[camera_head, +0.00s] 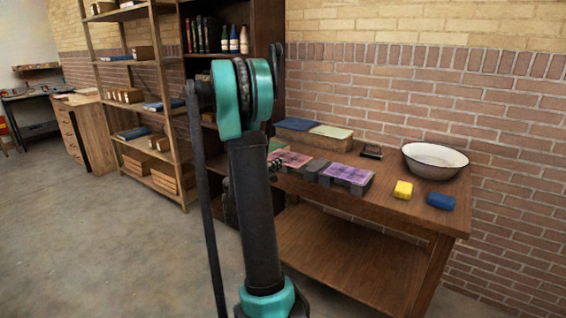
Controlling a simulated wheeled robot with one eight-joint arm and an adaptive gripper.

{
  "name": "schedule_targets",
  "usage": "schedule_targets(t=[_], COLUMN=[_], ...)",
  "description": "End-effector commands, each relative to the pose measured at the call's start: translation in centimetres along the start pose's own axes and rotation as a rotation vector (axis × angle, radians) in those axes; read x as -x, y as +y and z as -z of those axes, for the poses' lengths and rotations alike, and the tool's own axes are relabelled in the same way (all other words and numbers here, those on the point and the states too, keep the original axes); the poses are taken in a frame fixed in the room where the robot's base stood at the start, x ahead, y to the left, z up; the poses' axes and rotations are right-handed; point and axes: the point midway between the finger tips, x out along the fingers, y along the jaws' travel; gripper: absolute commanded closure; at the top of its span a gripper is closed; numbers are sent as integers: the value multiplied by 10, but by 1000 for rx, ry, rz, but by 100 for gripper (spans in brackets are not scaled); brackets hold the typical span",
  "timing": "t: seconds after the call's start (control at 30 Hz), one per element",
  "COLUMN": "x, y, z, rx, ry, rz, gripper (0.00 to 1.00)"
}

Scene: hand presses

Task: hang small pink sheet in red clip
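A pink sheet-like piece (291,159) lies flat on a dark block on the wooden table, just right of my arm. I cannot tell whether it is the small pink sheet. I can make out no red clip on the table. My arm stands upright in the foreground and covers the table's left end. Small dark jointed parts (275,167) show at the arm's right edge, beside the pink piece, and seem to be part of my gripper. The rest is hidden behind the arm, so its opening and any contact are unclear.
A brick wall stands behind. Shelves (130,95) stand left; the left floor is clear.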

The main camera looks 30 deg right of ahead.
Motion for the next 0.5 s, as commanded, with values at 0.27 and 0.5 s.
schedule_targets(t=[0.27,0.5], x=[31,57], y=[0,0], z=[0,1], rx=[0,0], ry=[1,2], rz=[0,0], gripper=[100,100])
